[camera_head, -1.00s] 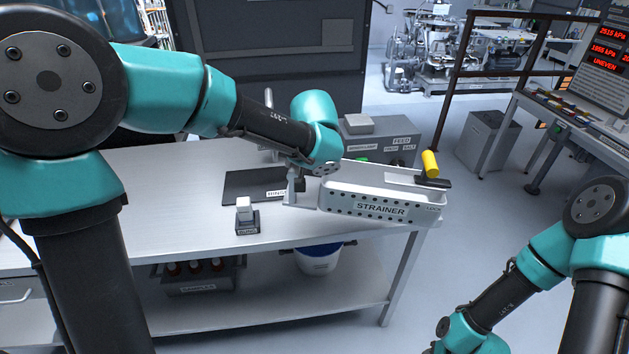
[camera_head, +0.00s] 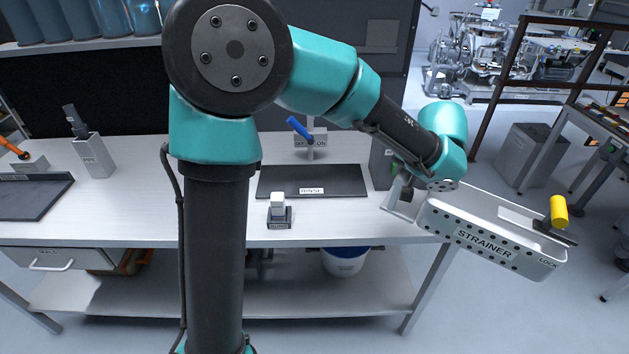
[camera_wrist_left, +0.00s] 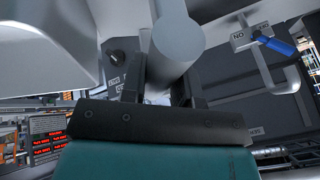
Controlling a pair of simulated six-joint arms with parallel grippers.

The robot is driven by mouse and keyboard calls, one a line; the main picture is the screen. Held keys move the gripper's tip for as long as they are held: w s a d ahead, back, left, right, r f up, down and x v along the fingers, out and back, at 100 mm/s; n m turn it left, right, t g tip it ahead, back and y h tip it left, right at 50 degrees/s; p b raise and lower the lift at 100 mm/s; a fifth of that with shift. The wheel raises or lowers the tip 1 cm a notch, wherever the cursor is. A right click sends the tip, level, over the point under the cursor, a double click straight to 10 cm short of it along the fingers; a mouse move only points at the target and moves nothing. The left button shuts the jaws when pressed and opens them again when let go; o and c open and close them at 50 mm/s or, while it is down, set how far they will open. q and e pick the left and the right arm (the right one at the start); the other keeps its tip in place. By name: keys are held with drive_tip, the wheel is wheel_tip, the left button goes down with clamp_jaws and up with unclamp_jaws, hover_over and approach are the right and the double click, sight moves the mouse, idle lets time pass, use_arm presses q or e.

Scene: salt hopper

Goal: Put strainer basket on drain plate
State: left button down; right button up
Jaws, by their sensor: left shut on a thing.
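The strainer basket (camera_head: 455,226) is a long pale perforated tray labelled STRAINER, with a yellow knob and the word LOCK at its right end. My left gripper (camera_head: 402,193) is shut on its left end, and the basket hangs tilted, right end lower, past the table's right end. In the left wrist view, my left gripper (camera_wrist_left: 165,92) closes around a thick grey bar. A dark flat plate labelled RINSE (camera_head: 290,181) lies on the table. Another dark plate (camera_head: 30,200) lies at the far left; its label is unreadable. I cannot tell which is the drain plate. My right gripper is out of view.
A small block on a dark base (camera_head: 279,212) stands in front of the RINSE plate. A blue lever (camera_head: 299,128) stands behind it. A grey holder (camera_head: 94,157) stands near the left plate. The tabletop (camera_head: 130,210) is clear between them.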

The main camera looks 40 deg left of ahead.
use_arm(q)
drive_tip(key=s+a+n+g+y, duration=0.1)
drive_tip(key=s+a+n, duration=0.25)
drive_tip(key=a, duration=0.55)
drive_tip(key=s+a+n+g, duration=0.1)
drive_tip(key=s+a+n, duration=0.1)
drive_tip(key=s+a, duration=0.45)
drive_tip(key=s+a+f+n+g, duration=0.1)
drive_tip(key=s+a+n, duration=0.4)
drive_tip(key=s+a, duration=0.9)
drive_tip(key=shift+s+f+n+g+y, duration=0.25)
drive_tip(key=shift+s+n+g+y, duration=0.1)
drive_tip(key=shift+g, duration=0.45)
drive_tip(key=shift+t, duration=0.3)
drive_tip(key=w+a, duration=1.2)
drive_tip(key=w, duration=0.2)
wheel_tip(320, 180, down, 8)
drive_tip(key=shift+s+d+r, duration=0.15)
drive_tip(key=shift+r, duration=0.1)
